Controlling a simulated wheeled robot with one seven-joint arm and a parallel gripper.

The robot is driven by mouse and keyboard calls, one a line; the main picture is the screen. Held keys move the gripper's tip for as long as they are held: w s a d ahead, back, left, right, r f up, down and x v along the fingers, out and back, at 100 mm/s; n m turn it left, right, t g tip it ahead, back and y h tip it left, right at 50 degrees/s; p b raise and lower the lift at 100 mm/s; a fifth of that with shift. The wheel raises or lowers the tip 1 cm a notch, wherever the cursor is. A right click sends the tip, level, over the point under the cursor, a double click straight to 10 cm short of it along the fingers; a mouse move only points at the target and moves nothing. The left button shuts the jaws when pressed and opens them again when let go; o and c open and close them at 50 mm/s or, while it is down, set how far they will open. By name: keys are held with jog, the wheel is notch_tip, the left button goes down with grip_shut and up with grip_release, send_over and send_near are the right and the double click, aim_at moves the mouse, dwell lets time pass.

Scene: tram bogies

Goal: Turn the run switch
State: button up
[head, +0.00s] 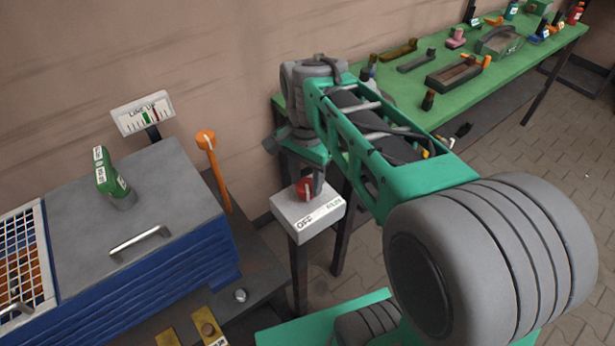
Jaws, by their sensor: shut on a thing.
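The run switch is a red knob (304,189) on top of a pale grey box (293,218) that stands on a dark post. The box's front edge carries the words OFF and RUN. My gripper (313,184) points down from the end of my green and grey arm and is shut on the red knob. The arm's end hides part of the knob, and I cannot make out which word the knob points to.
Left of the switch stand an orange-topped lever (212,165) and a blue cabinet (190,262) with a grey lid and handle. A gauge (142,113) stands behind. A green workbench (425,121) with several parts runs along the wall to the right.

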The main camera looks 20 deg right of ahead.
aim_at(306, 184)
jog(key=n+p, duration=0.1)
jog(key=n, duration=0.6)
jog(key=shift+r, duration=0.1)
jog(key=n+p, duration=0.1)
jog(key=n, duration=0.5)
jog(key=shift+n, duration=0.3)
jog(key=o, duration=1.4)
jog(key=shift+c, duration=0.2)
notch_tip(306, 184, up, 8)
jog(key=shift+f, duration=0.15)
